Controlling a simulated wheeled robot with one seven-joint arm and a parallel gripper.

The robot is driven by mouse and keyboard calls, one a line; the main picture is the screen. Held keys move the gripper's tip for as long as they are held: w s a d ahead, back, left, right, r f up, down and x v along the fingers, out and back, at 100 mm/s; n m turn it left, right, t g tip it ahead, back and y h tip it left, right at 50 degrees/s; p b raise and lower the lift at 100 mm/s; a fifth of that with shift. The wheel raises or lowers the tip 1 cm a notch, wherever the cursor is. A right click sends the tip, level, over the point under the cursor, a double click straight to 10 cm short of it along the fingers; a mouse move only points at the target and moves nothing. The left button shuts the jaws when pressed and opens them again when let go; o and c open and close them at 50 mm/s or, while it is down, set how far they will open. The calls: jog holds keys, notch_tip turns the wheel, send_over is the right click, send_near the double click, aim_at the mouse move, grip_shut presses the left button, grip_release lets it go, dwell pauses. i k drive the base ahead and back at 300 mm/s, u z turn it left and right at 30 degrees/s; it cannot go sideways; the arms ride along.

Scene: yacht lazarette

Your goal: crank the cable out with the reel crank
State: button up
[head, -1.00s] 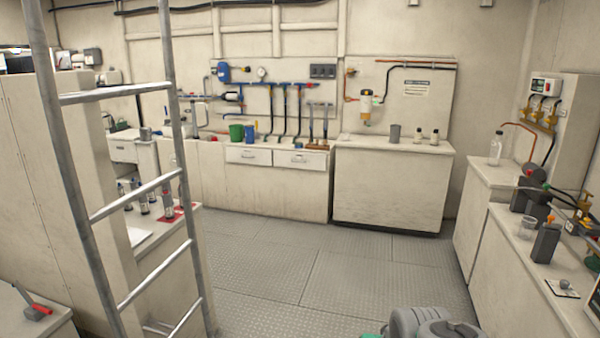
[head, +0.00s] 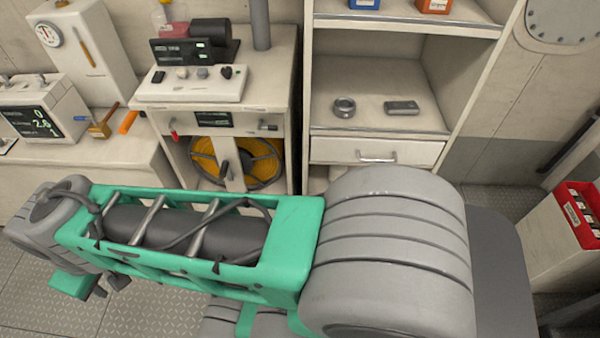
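An orange-yellow cable reel (head: 255,158) sits in the open front of a pale cabinet (head: 285,100) near the middle of the head view. The reel's lower edge is close to my green and grey arm, which lies across the foreground. Small dark parts (head: 108,287) under the arm's left end may be my gripper. They are too small and too hidden to show whether it is open or shut. Nothing shows as held, and the arm appears apart from the crank.
An open shelf unit (head: 375,75) with a drawer (head: 376,152) stands right. A red bin (head: 580,213) is far right. Patterned floor (head: 40,300) shows lower left.

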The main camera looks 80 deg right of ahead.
aim_at(225, 170)
jog(key=z, duration=0.4)
jog(key=k, duration=0.6)
jog(key=z, duration=0.8)
jog(key=i, duration=0.9)
jog(key=z, duration=0.45)
jog(key=k, duration=0.45)
jog(key=z, duration=0.55)
jog(key=i, duration=0.5)
jog(key=u, duration=0.6)
